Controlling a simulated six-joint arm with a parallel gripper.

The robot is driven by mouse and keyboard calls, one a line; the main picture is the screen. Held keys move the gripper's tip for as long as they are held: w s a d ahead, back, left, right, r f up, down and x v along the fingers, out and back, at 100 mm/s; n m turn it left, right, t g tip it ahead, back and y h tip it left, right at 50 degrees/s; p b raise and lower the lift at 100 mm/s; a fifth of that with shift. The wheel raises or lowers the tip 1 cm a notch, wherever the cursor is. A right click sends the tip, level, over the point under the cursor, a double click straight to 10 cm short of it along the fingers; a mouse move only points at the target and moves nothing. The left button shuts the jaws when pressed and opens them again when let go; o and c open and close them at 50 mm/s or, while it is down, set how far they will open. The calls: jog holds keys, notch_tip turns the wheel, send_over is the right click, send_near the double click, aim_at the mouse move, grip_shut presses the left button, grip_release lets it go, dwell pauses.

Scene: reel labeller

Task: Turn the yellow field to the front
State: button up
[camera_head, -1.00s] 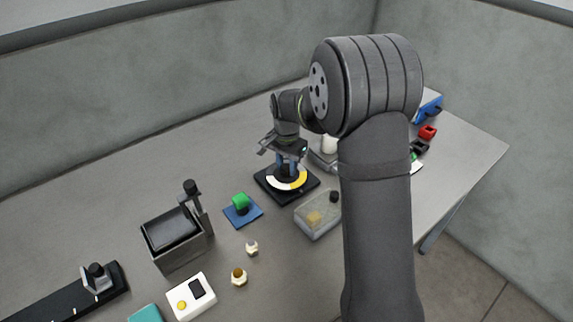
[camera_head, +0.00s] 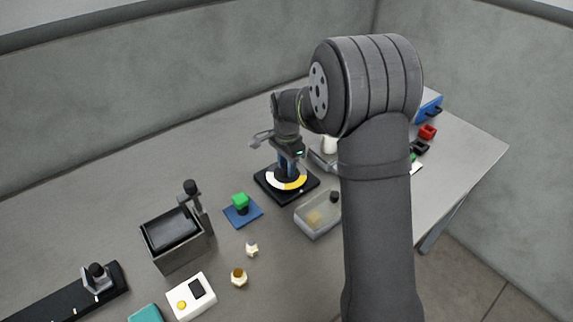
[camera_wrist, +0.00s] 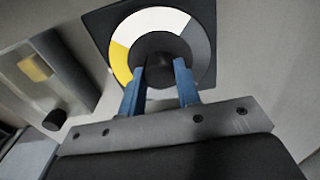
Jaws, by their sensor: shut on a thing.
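The round dial with white, yellow and grey fields sits on a black square base (camera_head: 268,188). In the head view its yellow field (camera_head: 291,186) lies at the front and front right, and its white field (camera_head: 272,180) at the left. In the wrist view the yellow field (camera_wrist: 122,65) is at the left, the white field (camera_wrist: 150,20) at the top and the grey field (camera_wrist: 199,45) at the right. My gripper (camera_wrist: 164,72) points down over the dial. Its blue fingers are shut on the dark centre knob (camera_wrist: 158,48). My fingers hide part of the dial.
A clear box (camera_head: 318,214) with a yellow thing inside stands close, front right of the dial. A grey bin (camera_head: 178,240) stands farther left. The table behind the dial at left is clear.

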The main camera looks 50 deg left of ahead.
jog(key=o, duration=1)
notch_tip(320, 180, up, 18)
jog(key=shift+f, duration=0.25)
notch_tip(320, 180, down, 18)
jog(key=shift+r, duration=0.25)
dwell(0.5)
